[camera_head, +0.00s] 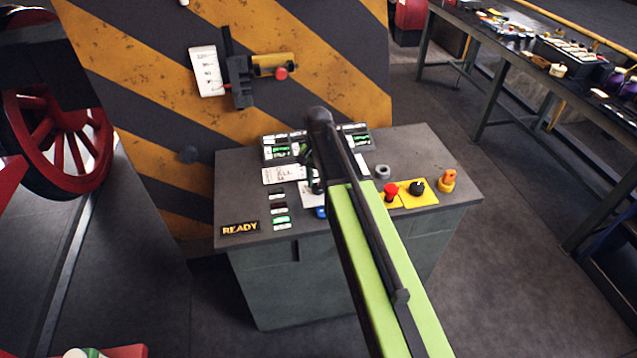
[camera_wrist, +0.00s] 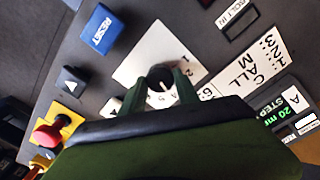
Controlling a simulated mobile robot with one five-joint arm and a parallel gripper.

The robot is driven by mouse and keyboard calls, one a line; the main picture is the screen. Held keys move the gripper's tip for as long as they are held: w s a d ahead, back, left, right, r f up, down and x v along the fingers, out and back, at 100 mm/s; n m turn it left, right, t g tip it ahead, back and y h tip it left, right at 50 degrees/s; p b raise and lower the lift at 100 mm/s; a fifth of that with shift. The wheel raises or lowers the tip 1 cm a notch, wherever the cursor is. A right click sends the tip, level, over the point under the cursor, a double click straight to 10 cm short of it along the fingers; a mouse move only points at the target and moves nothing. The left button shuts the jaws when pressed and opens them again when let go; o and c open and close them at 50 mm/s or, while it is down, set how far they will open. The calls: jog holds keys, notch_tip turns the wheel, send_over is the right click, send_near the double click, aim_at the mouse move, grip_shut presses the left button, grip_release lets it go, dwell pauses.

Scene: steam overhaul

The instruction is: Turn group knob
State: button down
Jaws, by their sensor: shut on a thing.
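The group knob (camera_wrist: 160,74) is a round black knob with a white pointer line, on a white dial plate (camera_wrist: 145,52) with numbers around it. My gripper (camera_wrist: 162,88) has its two green fingers on either side of the knob and is shut on it. In the head view my gripper (camera_head: 315,182) reaches down to the console top, and my arm hides the knob there. Part of the white plate (camera_head: 306,196) shows beside the fingers. The lower part of the dial is hidden by the gripper in the wrist view.
The console (camera_head: 400,150) also carries a blue RESET button (camera_wrist: 102,29), a red button (camera_head: 390,191), a black knob (camera_head: 417,187), an orange knob (camera_head: 447,180), a READY sign (camera_head: 240,229) and small displays (camera_head: 285,146). A striped panel (camera_head: 140,90) stands behind.

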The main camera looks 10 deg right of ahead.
aim_at(318, 186)
jog(key=n, duration=1.1)
jog(key=shift+n, duration=0.4)
dwell(0.3)
jog(key=c, duration=0.9)
grip_release()
jog(key=shift+r, duration=0.1)
notch_tip(318, 186, up, 17)
jog(key=p, duration=1.7)
jog(key=shift+r, duration=0.15)
